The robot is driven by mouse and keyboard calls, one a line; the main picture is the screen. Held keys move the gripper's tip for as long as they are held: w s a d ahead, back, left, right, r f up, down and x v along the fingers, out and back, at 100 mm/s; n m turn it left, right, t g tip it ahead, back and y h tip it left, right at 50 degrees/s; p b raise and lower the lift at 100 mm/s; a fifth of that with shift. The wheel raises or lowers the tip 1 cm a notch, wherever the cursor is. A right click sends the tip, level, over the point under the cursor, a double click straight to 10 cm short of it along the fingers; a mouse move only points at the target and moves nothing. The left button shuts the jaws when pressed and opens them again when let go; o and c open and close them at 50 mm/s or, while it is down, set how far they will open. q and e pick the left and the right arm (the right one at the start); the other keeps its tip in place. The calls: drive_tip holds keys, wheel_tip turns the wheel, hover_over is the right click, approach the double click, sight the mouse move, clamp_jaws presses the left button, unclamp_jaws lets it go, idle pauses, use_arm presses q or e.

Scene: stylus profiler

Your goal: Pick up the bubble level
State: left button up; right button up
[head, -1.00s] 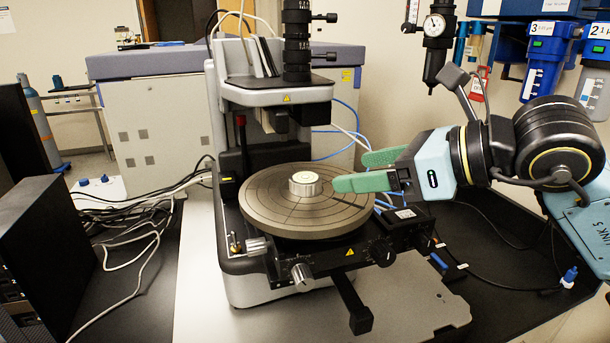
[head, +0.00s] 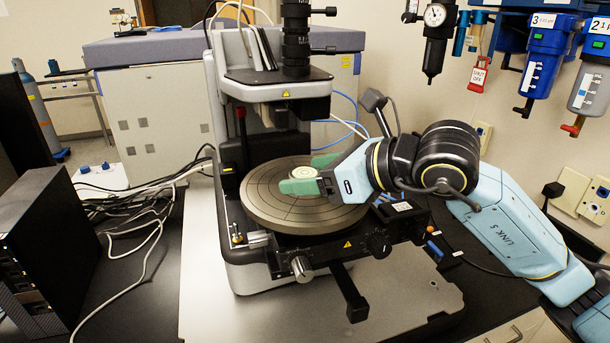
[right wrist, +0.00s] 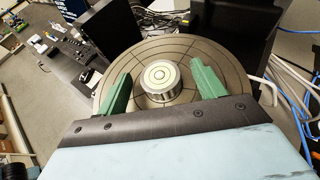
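The bubble level is a small round silver disc with a pale ringed top. It sits on the round dark stage (head: 270,208) of the profiler. In the head view the level (head: 303,173) is partly hidden behind a finger of my right gripper (head: 310,174). In the right wrist view the level (right wrist: 160,82) stands between the two green fingers of the right gripper (right wrist: 163,90), with a gap on each side. The right gripper is open around the level and does not visibly touch it. My left gripper is not in view.
The profiler's column and optics (head: 296,45) rise behind the stage, with a head (head: 280,85) overhanging its back. Knobs (head: 302,267) stick out at the front. A black computer tower (head: 50,250) and loose cables (head: 140,215) are at left. Blue filters (head: 548,60) hang at upper right.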

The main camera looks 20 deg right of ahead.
drive_tip(key=c, duration=1.1)
drive_tip(key=shift+c, duration=0.2)
drive_tip(key=shift+r, duration=0.15)
wheel_tip(320, 180, up, 10)
drive_tip(key=shift+b, duration=0.3)
